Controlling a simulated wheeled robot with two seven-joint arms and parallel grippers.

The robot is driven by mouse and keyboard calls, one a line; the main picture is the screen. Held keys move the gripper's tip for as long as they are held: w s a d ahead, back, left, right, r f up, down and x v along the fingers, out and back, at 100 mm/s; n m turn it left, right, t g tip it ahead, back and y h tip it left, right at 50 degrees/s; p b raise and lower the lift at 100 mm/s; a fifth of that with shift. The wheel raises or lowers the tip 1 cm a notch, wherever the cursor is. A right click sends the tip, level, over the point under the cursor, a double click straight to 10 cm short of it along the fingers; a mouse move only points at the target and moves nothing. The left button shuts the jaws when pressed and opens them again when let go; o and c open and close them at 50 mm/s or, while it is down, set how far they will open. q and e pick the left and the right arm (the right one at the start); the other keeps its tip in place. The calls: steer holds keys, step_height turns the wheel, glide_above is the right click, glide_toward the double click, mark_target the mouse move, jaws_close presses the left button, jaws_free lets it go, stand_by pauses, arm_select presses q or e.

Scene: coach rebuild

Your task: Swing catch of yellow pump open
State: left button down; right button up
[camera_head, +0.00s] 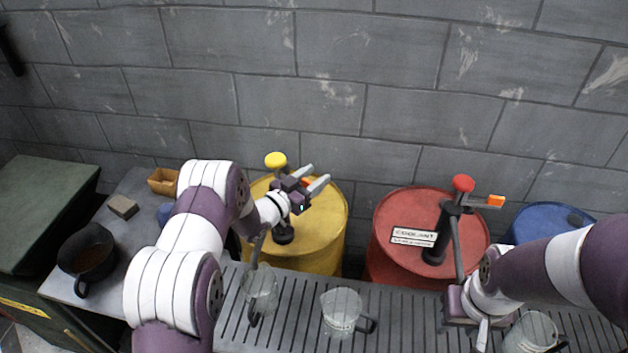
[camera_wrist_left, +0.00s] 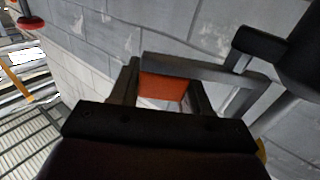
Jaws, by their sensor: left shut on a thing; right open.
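The yellow drum (camera_head: 327,222) stands against the wall, and its pump has a yellow knob (camera_head: 275,160) on top. My left gripper (camera_head: 312,178) is beside the pump's upper part, shut on the orange-tipped catch (camera_head: 305,182). In the left wrist view the orange tip (camera_wrist_left: 163,88) sits between the two fingers. A dark bar (camera_wrist_left: 205,68) runs from it to the dark pump body at the right. My left arm hides part of the yellow pump. My right gripper (camera_head: 466,325) is open, low near the grating in front of the red drum.
The red drum (camera_head: 385,262) marked COOLANT carries a pump with a red knob (camera_head: 463,184) and an orange-tipped catch (camera_head: 495,201). Clear jugs (camera_head: 341,308) stand on the slatted grating (camera_head: 290,335). A blue drum (camera_head: 540,215) is at the right, and a dark pan (camera_head: 88,255) at the left.

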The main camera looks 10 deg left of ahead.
arm_select(q)
steer(key=shift+s+m+g+h+b, duration=0.2)
steer(key=shift+m+g+h+b, duration=0.15)
steer(key=shift+m+h, duration=0.2)
steer(key=c, duration=0.6)
jaws_free()
steer(key=shift+r, duration=0.15)
steer(key=s+d+r+b, duration=0.2)
steer(key=s+d+r, duration=0.2)
steer(key=d+r, duration=0.6)
steer(key=shift+d+r, duration=0.4)
steer(key=shift+d, duration=0.1)
